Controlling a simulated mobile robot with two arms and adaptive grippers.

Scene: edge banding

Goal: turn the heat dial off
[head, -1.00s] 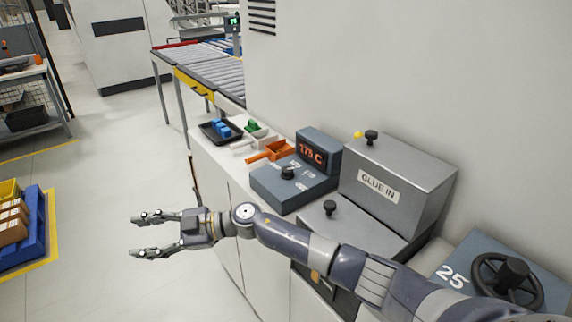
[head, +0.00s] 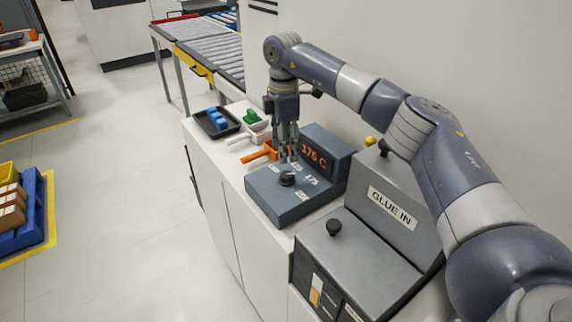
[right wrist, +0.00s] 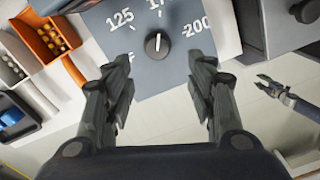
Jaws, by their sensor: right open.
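The heat dial (head: 287,178) is a black round knob on a blue-grey control box (head: 272,203). It also shows in the right wrist view (right wrist: 157,44), with its white mark pointing up toward a partly cut-off number between 125 and 200. The box's display (head: 314,153) reads 175 C in orange. My right gripper (head: 288,158) points down just above and behind the dial. In the right wrist view its two fingers (right wrist: 160,80) are apart and empty, with the dial between and beyond them. My left gripper (right wrist: 266,86) shows small at the right, fingers apart, away from the box.
The grey GLUE IN box (head: 378,200) and a black knob (head: 334,227) are right of the control box. An orange bin (head: 262,153), a white bin (head: 246,134) and a black tray (head: 214,124) with blue pieces lie behind it.

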